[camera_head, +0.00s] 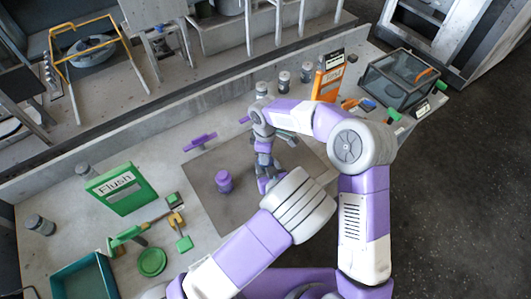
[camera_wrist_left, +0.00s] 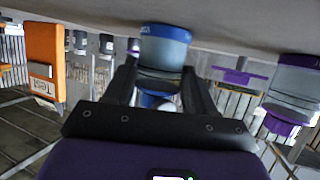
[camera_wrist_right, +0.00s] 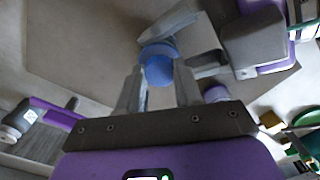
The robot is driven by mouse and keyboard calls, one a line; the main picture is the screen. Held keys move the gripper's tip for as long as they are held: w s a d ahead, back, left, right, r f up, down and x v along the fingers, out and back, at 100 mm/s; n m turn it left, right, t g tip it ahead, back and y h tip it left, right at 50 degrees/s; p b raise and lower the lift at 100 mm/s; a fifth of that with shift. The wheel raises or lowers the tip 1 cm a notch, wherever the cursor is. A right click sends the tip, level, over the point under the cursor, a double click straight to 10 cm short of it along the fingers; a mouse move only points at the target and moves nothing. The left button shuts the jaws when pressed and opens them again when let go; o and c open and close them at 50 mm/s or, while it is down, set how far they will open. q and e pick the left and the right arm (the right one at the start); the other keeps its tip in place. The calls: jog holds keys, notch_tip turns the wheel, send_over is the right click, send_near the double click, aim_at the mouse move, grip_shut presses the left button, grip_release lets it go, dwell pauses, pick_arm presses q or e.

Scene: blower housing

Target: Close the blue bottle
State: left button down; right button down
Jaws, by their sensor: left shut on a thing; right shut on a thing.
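In the left wrist view my left gripper (camera_wrist_left: 161,75) is shut on the blue bottle (camera_wrist_left: 164,48), a grey-blue cylinder with a blue band. In the right wrist view my right gripper (camera_wrist_right: 159,78) is shut on a round blue piece (camera_wrist_right: 159,62), which looks like the blue cap; the fingers of my other gripper are close beside it. In the head view my left gripper (camera_head: 267,174) and right gripper (camera_head: 264,150) meet over the grey mat (camera_head: 222,218). They hide the bottle there, so I cannot tell whether cap and bottle touch.
A purple-capped bottle (camera_head: 224,181) stands on the mat left of my grippers. A green Flush sign (camera_head: 121,188), teal tray (camera_head: 84,281) and green parts are at left. An orange sign (camera_head: 328,80) and dark clear-sided box (camera_head: 401,78) are at right.

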jog(key=m, duration=0.6)
jog(key=c, duration=0.8)
grip_release()
jog(key=shift+r, duration=0.1)
jog(key=shift+r, duration=2.2)
